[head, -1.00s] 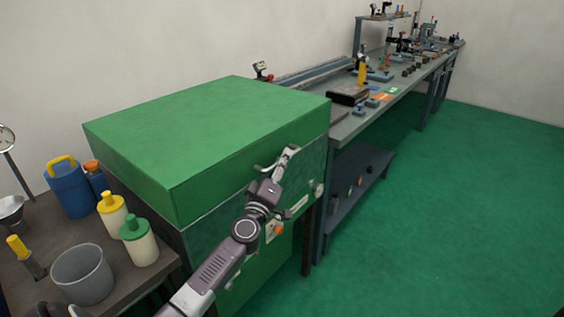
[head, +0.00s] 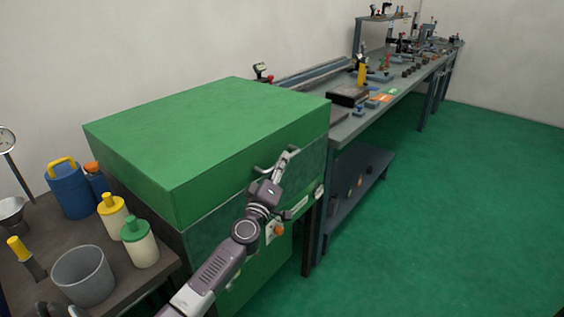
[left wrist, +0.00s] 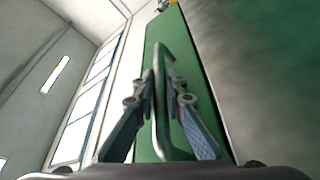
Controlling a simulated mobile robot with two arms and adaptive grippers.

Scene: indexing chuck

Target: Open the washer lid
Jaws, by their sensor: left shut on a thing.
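The green washer (head: 240,200) stands left of centre in the head view. Its box-like green lid (head: 200,140) is down, flush with the body along the seam. A metal bar handle (head: 262,169) sticks out from the lid's front face. My left gripper (head: 283,163) is at that handle, its fingers partly overlapping it. In the left wrist view the handle (left wrist: 160,95) runs between the two fingers of my left gripper (left wrist: 162,85), which are closed around it. The green lid face shows behind it. My right gripper is not seen.
A dark side table at left holds a grey bucket (head: 84,275), a blue can (head: 68,188), and cream bottles (head: 139,240). A long workbench (head: 385,93) with tools and small parts runs back at right. The green floor (head: 470,200) at right is clear.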

